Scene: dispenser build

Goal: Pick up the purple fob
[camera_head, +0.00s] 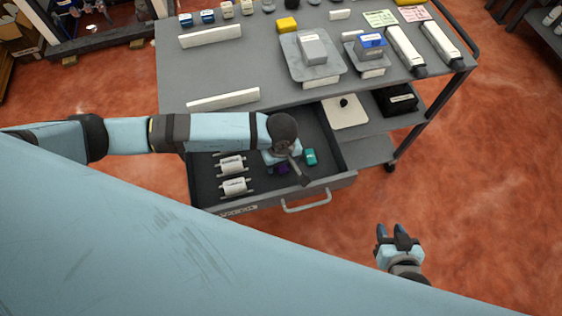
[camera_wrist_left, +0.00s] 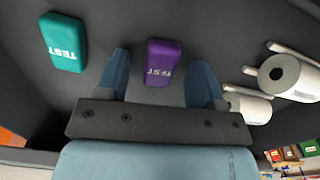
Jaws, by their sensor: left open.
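The purple fob (camera_wrist_left: 163,62), marked TEST, lies in the open dark drawer. In the left wrist view it sits between the two blue fingers of my left gripper (camera_wrist_left: 163,80), with a gap on each side. The gripper is open and points down into the drawer. In the head view the purple fob (camera_head: 282,168) shows only in part beside my left gripper (camera_head: 283,160), whose fingers are mostly hidden. My right gripper (camera_head: 393,232) hangs over the red floor, away from the cart; its fingers are apart and nothing shows between them.
A teal fob (camera_head: 310,157) lies just right of the purple one; it also shows in the left wrist view (camera_wrist_left: 64,42). White rolls (camera_head: 232,165) lie in the drawer's left part. The drawer's front wall (camera_head: 270,198) and the cart top (camera_head: 270,80) bound the space.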

